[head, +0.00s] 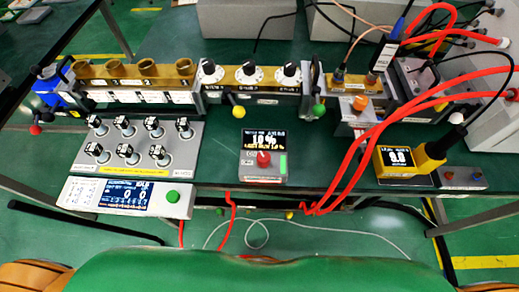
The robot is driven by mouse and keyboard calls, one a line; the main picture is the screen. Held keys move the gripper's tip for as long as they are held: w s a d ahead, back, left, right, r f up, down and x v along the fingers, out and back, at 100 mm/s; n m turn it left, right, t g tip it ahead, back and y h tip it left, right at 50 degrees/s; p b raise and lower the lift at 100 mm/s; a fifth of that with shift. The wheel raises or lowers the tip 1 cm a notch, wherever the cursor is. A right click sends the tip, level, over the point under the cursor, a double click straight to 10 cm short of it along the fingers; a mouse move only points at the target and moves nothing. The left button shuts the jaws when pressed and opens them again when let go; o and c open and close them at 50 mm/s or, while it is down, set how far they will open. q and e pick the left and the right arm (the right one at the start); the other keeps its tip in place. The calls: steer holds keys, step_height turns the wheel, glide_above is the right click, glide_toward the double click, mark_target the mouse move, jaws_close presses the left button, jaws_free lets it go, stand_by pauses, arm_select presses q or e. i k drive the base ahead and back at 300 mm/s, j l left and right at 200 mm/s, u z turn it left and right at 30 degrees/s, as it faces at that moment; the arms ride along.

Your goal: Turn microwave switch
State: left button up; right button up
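A grey control box (263,172) stands near the front middle of the bench. It has a lit black display reading about 10 %, a red knob (264,158) below it and a green strip at its right. To its left, a sloped grey panel (143,160) carries several small toggle-like switches with black and white tags. Three round white dials with black knobs (247,74) sit on a brass panel behind. I cannot tell from the labels which control is the microwave switch. Neither of my grippers shows in the head view.
A white meter (127,198) with a blue screen and green button lies at the front left edge. Red cables (362,165) hang across the right side, beside a yellow display unit (402,158). Loose wires hang below the bench's front edge. Bare green bench top lies around the control box.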

mark_target(264, 158)
steer(key=k+j+z, duration=0.2)
steer(key=j+z, duration=0.2)
steer(key=k+j+z, duration=0.2)
steer(key=z, duration=0.15)
steer(key=k+j+z, duration=0.25)
steer(key=z, duration=0.15)
